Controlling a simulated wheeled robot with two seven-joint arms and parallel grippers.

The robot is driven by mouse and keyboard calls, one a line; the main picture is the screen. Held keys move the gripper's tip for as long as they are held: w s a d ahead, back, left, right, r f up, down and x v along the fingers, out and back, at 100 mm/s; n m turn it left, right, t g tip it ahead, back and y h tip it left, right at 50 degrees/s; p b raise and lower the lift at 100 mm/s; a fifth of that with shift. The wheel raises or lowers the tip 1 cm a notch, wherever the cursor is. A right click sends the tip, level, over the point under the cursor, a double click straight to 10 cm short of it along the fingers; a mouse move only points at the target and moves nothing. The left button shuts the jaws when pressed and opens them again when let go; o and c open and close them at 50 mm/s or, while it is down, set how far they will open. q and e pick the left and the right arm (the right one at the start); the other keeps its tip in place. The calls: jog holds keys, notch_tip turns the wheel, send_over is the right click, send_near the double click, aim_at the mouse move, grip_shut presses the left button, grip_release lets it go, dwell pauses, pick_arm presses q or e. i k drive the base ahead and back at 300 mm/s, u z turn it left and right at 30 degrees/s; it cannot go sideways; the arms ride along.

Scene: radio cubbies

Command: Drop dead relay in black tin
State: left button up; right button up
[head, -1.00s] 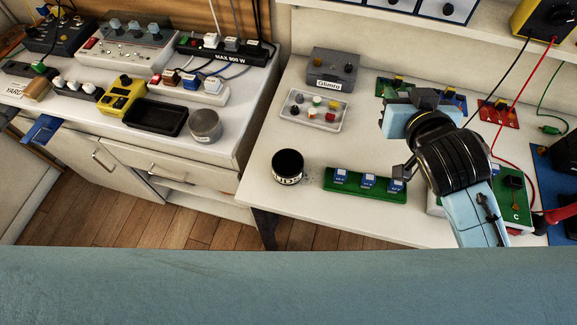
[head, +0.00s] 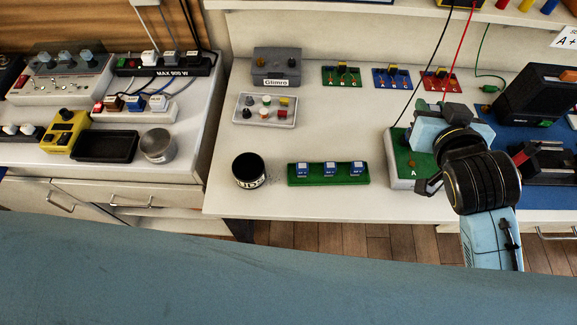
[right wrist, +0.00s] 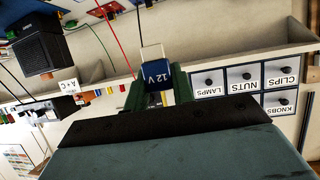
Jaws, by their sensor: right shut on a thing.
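My right gripper (head: 440,132) is over the right part of the worktop, above a grey box with a green top. In the right wrist view its jaws (right wrist: 158,90) are shut on a blue relay (right wrist: 155,73) marked "12 V", with a pale upper part. In the head view the held relay cannot be made out behind the gripper. The black tin (head: 248,171) stands upright on the worktop near its front left, to the left of the gripper and apart from it. It has a pale label band and a dark opening. My left gripper is not in view.
A green strip (head: 300,181) with three blue relays lies between tin and gripper. A pale tray (head: 245,118) of knobs and a grey box (head: 276,67) stand behind the tin. The green-topped box (head: 398,178) is beneath the gripper. Red and black leads hang nearby.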

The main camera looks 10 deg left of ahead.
aim_at(250, 176)
jog(key=z, duration=1.45)
jog(key=k, duration=1.1)
jog(key=u, duration=1.5)
jog(key=i, duration=0.5)
jog(key=u, duration=0.05)
